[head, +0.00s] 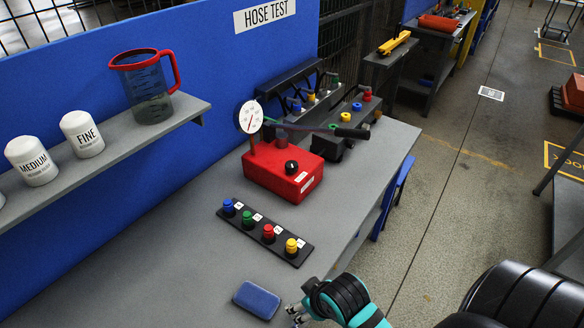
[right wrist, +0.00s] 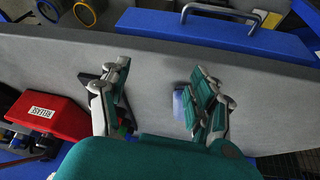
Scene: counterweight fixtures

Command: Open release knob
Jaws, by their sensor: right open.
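The red hose test box (head: 283,172) stands on the grey bench with a round black release knob (head: 291,167) on its top. My right gripper (head: 297,313) is low in the head view, in front of the box and well apart from the knob. In the right wrist view its two fingers (right wrist: 160,82) are spread with nothing between them. The red box (right wrist: 46,114) with its label shows there at the left; I cannot make out the knob. My left gripper is not in view.
A black strip with colored fittings (head: 265,232) lies before the box. A blue block (head: 256,299) lies close to my right gripper. Behind the box is a black rack of fittings (head: 315,105). A shelf (head: 110,150) holds a pitcher and white canisters.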

